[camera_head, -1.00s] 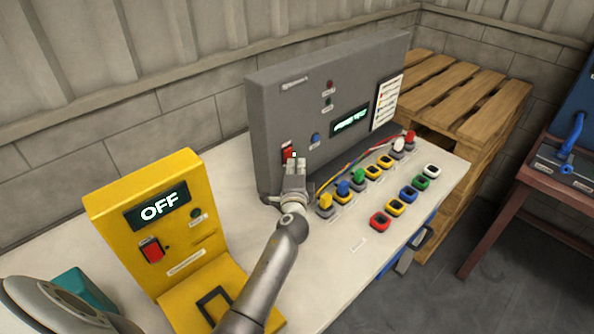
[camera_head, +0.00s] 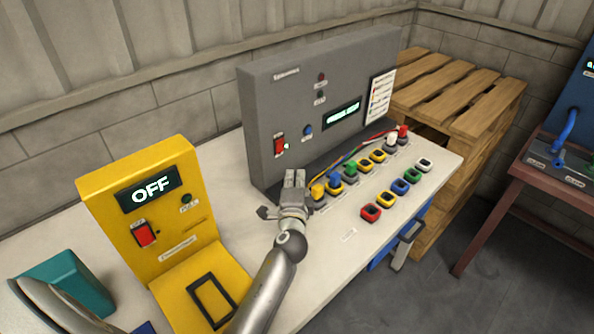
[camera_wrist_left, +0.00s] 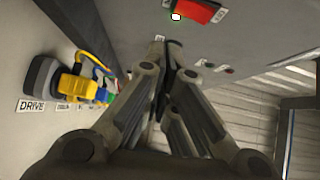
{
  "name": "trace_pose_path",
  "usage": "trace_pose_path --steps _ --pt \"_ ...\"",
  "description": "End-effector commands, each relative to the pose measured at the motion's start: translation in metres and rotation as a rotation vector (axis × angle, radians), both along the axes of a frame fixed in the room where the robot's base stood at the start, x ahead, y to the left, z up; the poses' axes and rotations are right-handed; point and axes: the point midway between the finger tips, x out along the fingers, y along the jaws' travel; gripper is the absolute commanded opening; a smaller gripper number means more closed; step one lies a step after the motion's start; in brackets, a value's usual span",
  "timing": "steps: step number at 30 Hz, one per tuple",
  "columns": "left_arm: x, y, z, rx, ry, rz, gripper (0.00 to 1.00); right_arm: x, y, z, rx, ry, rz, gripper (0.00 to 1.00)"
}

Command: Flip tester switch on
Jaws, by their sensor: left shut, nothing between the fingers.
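The grey tester (camera_head: 330,85) stands upright at the back of the white bench. Its red switch (camera_head: 280,144) is on the lower left of its front face, with a small lit green-white lamp beside it. The switch also shows at the top of the left wrist view (camera_wrist_left: 200,11). The tester's display (camera_head: 342,114) is lit, its text too small to read. My left gripper (camera_head: 295,173) is shut and empty, just below and in front of the switch, apart from it. It also shows in the left wrist view (camera_wrist_left: 165,50). My right gripper is not in view.
A yellow box (camera_head: 150,215) reading OFF, with its own red switch (camera_head: 145,233), stands at the left. Several coloured plugs and sockets (camera_head: 371,212) with wires lie right of my gripper. A wooden pallet stack (camera_head: 460,95) stands behind the bench. Bare bench shows in front.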

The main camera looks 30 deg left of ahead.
Motion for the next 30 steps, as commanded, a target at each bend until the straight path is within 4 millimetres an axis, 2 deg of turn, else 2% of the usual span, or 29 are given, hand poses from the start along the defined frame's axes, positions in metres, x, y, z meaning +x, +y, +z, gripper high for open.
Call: trace_pose_path --steps 1,4,10,16,30 --pt "-0.009 -0.005 -0.004 -0.003 0.001 -0.002 0.00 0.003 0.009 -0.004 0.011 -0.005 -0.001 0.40" --pt "-0.023 -0.012 -0.004 -0.001 0.000 -0.001 0.00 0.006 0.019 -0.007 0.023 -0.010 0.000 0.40" --pt "-0.041 -0.020 -0.005 -0.002 -0.001 -0.001 0.00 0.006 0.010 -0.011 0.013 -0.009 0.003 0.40" --pt "-0.045 -0.022 -0.004 0.000 0.000 -0.001 0.00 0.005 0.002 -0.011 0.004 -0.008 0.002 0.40" --pt "-0.044 -0.022 -0.001 -0.001 0.000 -0.001 0.00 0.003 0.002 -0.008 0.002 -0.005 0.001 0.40"
